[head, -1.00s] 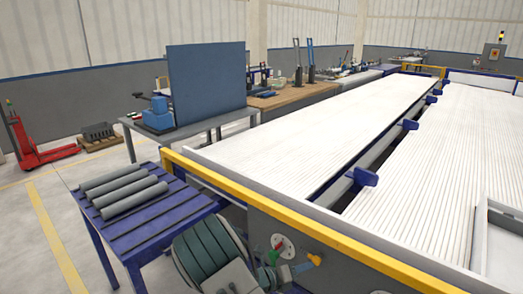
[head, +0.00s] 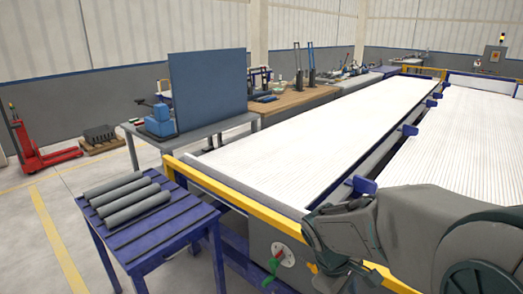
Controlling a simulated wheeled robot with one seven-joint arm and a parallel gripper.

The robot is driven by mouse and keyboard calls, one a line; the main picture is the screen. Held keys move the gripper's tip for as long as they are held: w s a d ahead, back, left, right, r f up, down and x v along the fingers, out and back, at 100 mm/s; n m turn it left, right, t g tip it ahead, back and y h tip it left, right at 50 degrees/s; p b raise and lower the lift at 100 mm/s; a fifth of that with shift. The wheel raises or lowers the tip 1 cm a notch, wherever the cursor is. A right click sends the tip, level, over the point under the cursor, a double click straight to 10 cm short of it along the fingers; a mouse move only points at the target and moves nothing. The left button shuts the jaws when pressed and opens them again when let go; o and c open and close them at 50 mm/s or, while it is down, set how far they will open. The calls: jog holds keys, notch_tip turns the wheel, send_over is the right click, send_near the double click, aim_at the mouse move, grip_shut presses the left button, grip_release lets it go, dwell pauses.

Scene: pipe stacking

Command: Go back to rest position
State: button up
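Several grey pipes (head: 127,197) lie side by side on the blue slatted table (head: 175,222) at the lower left. My arm reaches in from the right edge, over the near end of the white ribbed bed. The dark end of my arm (head: 335,255) is in front of the yellow rail, well to the right of the pipes and apart from them. I cannot make out my gripper's fingers, and nothing is seen held.
A yellow rail (head: 235,196) edges the long white ribbed bed (head: 300,160). A grey workbench with a blue panel (head: 208,90) stands behind the pipe table. A red pallet jack (head: 40,150) stands at far left. The floor left of the table is clear.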

jog(key=s+a+r+m+t+y+p, duration=0.1)
jog(key=s+a+r+m+t+y, duration=0.1)
jog(key=s+r+m, duration=0.5)
jog(key=shift+a+r+m+t+y+p, duration=0.35)
jog(key=shift+a+m+y, duration=0.25)
jog(key=shift+m+y, duration=0.3)
jog(key=shift+o, duration=0.4)
